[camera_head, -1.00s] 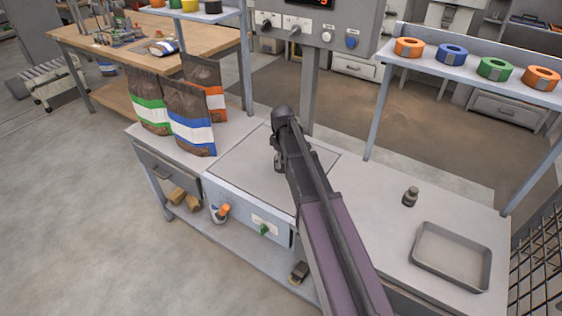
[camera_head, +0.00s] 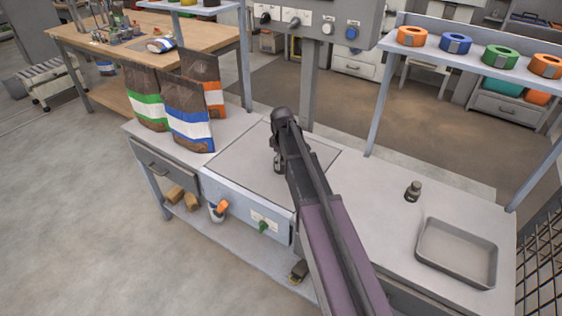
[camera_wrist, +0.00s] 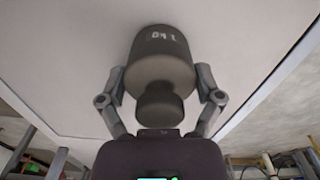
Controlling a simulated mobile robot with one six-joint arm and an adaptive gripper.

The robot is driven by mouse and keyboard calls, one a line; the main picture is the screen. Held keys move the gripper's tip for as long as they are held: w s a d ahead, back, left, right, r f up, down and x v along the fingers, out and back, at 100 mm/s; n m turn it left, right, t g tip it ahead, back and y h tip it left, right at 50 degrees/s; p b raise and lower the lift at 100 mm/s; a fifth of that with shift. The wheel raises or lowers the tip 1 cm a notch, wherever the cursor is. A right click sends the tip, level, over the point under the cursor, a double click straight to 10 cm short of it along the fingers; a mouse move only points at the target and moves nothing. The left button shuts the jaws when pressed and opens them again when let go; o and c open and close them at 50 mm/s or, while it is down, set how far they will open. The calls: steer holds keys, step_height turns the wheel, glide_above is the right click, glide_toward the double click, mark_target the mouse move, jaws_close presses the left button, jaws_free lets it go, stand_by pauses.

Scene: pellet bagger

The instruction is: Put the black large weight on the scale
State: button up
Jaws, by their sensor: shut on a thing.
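The black large weight (camera_wrist: 158,62) is a dark cylinder with a knob and "1 kg" marking, seen in the wrist view. My gripper (camera_wrist: 161,86) is shut on it, with one finger on each side. In the wrist view the pale scale plate (camera_wrist: 70,60) lies behind the weight. Whether the weight touches the plate I cannot tell.
A smaller dark weight (camera_head: 413,190) and an empty grey tray (camera_head: 456,253) stand on the bench to the right. Several filled bags (camera_head: 187,115) stand left of the plate. A post (camera_head: 310,90) rises behind it. A shelf (camera_head: 465,62) with tape rolls is at upper right.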

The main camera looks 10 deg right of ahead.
steer(key=shift+f, duration=0.1)
steer(key=o, duration=1.1)
step_height(320, 180, up, 12)
steer(key=p, duration=1.2)
steer(key=shift+s, duration=0.15)
steer(key=s+m, duration=0.3)
steer(key=s, duration=0.4)
steer(key=s+m, duration=0.4)
steer(key=s, duration=0.4)
steer(key=s+m, duration=0.3)
steer(key=s, duration=0.5)
steer(key=shift+a+m, duration=0.2)
steer(key=shift+m, duration=0.2)
